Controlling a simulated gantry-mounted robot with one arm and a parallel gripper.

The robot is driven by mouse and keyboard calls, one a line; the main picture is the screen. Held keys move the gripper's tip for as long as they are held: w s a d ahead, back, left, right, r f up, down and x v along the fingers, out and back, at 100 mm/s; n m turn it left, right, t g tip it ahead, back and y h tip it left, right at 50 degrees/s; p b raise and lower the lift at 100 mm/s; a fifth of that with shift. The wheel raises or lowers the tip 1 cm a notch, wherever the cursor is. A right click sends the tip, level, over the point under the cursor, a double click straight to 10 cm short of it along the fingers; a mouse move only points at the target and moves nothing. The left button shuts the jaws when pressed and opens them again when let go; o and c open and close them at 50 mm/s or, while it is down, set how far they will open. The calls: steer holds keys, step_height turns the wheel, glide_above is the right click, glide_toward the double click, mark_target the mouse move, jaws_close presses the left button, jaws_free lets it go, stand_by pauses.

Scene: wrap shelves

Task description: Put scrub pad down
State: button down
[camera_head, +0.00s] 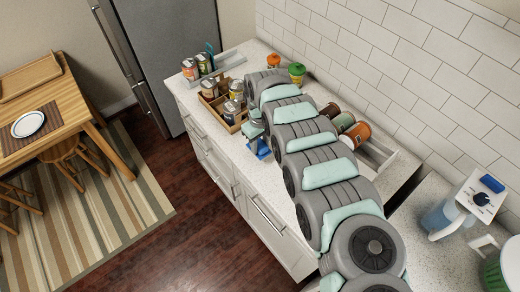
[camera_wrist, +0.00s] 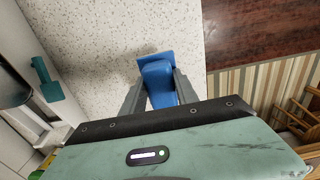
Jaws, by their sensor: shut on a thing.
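The blue scrub pad (camera_wrist: 158,75) is between the two fingers of my gripper (camera_wrist: 158,88) in the wrist view, with a flat blue part showing past the fingertips. My gripper is shut on it. It is over the speckled white countertop (camera_wrist: 100,40), close to the counter's front edge. In the head view the blue pad (camera_head: 262,152) shows just below my arm, at the front side of the counter. My arm hides most of my gripper there. I cannot tell whether the pad touches the countertop.
A wooden tray (camera_head: 233,127) with jars stands beside my arm. More jars (camera_head: 203,63) stand at the far end, and cans (camera_head: 357,132) lie by the tiled wall. A jug (camera_head: 443,217) stands at the right. Bare counter (camera_head: 232,155) shows along the front edge.

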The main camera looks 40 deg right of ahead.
mark_target(260, 150)
steer(key=shift+f, duration=1.85)
steer(key=shift+r, duration=0.1)
steer(key=c, duration=0.9)
jaws_free()
step_height(260, 150, up, 12)
steer(key=shift+w, duration=0.1)
